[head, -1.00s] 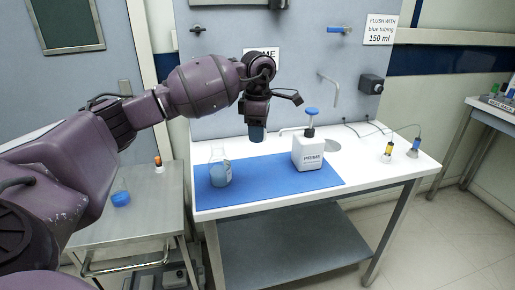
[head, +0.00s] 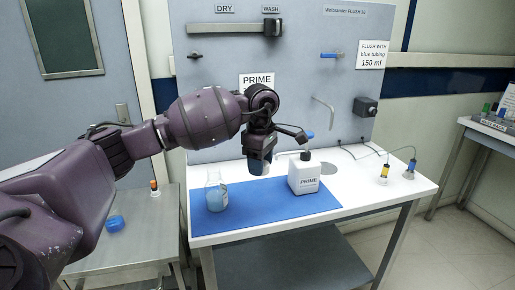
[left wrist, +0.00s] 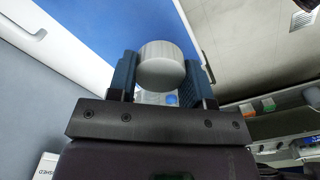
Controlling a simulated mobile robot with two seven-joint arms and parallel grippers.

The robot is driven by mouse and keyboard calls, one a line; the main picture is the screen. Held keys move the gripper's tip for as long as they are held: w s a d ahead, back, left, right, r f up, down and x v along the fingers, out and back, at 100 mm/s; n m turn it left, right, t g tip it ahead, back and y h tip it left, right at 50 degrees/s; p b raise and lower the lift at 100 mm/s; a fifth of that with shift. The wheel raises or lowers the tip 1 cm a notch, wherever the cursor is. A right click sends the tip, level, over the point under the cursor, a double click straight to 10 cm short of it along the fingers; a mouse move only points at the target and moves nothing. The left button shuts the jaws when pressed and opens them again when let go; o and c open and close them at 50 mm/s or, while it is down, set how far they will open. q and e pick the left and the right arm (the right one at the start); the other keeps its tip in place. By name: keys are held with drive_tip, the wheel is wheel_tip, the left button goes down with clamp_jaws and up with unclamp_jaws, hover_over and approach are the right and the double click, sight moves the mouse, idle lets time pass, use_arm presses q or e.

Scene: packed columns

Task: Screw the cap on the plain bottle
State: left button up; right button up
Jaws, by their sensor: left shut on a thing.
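A clear bottle (head: 216,194) with blue liquid and a narrow neck stands upright on the blue mat; a small light label shows on its side. My left gripper (head: 260,168) is above the mat between the two, apart from both. In the left wrist view it is shut on a round whitish cap (left wrist: 161,66), held between its two blue fingers; in the head view the cap is mostly hidden. My right gripper is not in view.
A blue ring-like piece (head: 115,222) and an orange-topped item (head: 154,187) are on the metal cart (head: 105,258) at left. Two cabled probes stand at the bench's right; one is yellow-marked (head: 384,173). The mat's front is clear. A back panel (head: 205,110) stands behind.

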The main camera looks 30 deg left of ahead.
use_arm(q)
drive_tip(key=s+d+f+m, duration=1.1)
drive_tip(key=d+m, duration=0.3)
drive_tip(key=m, duration=0.5)
drive_tip(key=shift+s+d+f+m, duration=0.2)
drive_tip(key=shift+s+f+m, duration=0.1)
drive_tip(key=shift+s+f, duration=0.15)
